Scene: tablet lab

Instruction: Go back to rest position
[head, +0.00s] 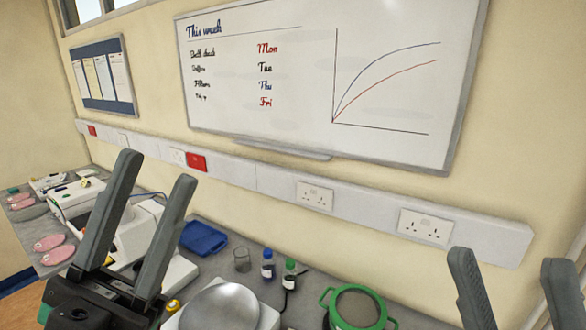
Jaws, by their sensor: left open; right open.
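My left gripper (155,194) is raised in the left half of the head view. Its two dark grey fingers point up and stand wide apart, with nothing between them. My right gripper (515,278) shows at the lower right corner. Its two finger tips are apart and empty, and the rest of it is cut off by the frame edge. Both grippers appear in front of the bench, and neither is seen touching anything.
The grey bench holds a blue tray (204,238), a glass beaker (242,260), a blue-capped bottle (268,267), a green-capped bottle (289,274), a green-rimmed pot (357,308) and a silver round dish (220,308). White equipment stands behind my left gripper. A whiteboard (290,105) hangs on the wall.

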